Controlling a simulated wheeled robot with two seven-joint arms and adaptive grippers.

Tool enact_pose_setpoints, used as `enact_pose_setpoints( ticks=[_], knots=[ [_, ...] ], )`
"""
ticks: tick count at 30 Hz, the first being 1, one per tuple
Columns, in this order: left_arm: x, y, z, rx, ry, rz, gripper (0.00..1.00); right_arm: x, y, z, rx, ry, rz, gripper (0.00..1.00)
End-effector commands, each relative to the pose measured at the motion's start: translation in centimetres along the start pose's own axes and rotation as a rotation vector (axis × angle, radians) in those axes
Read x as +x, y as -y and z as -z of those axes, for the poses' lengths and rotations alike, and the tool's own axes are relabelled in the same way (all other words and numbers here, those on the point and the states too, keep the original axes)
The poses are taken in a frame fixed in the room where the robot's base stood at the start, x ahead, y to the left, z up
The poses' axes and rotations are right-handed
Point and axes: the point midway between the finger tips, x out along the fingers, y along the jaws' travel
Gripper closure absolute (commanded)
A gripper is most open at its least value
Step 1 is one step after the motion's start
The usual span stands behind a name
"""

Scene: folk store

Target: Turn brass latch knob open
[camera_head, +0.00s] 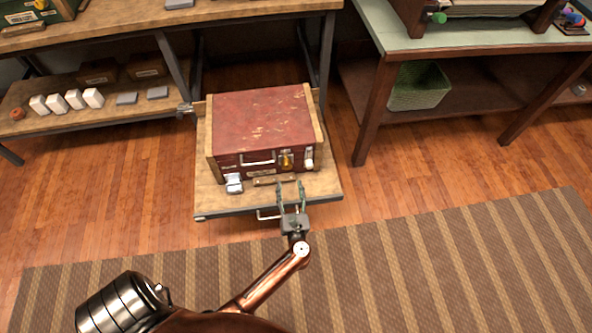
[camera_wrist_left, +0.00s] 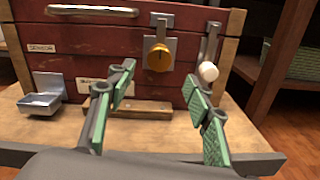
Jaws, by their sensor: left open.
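The brass latch knob (camera_wrist_left: 159,58) sits on a grey plate on the front of a red wooden box (camera_wrist_left: 80,67). It also shows in the head view (camera_head: 286,161) on the right part of the front of the box (camera_head: 262,122). My left gripper (camera_head: 290,184) comes up from below in the head view, just in front of the box. In the left wrist view its green-padded fingers (camera_wrist_left: 168,98) are spread wide, with nothing between the pads. The knob is beyond the fingertips and apart from them. My right gripper is not in view.
The box rests on a small wooden table (camera_head: 210,202). A white-tipped lever (camera_wrist_left: 208,72) hangs right of the knob. A metal tray bracket (camera_wrist_left: 42,103) is at the left, and a wooden bar (camera_wrist_left: 141,107) lies before the box. A dark table (camera_head: 375,110) stands right.

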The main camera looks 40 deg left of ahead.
Motion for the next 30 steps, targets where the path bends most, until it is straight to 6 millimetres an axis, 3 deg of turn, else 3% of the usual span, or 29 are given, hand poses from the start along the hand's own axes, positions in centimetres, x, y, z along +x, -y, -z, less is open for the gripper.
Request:
enact_pose_setpoints(
  ticks=[18,30],
  knots=[
    [7.5,-0.1,0.2,-0.022,-0.003,-0.010,0.53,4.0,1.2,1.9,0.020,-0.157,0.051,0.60],
    [7.9,-0.1,0.0,-0.023,-0.004,-0.009,0.56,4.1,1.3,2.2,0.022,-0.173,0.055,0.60]
  ],
)
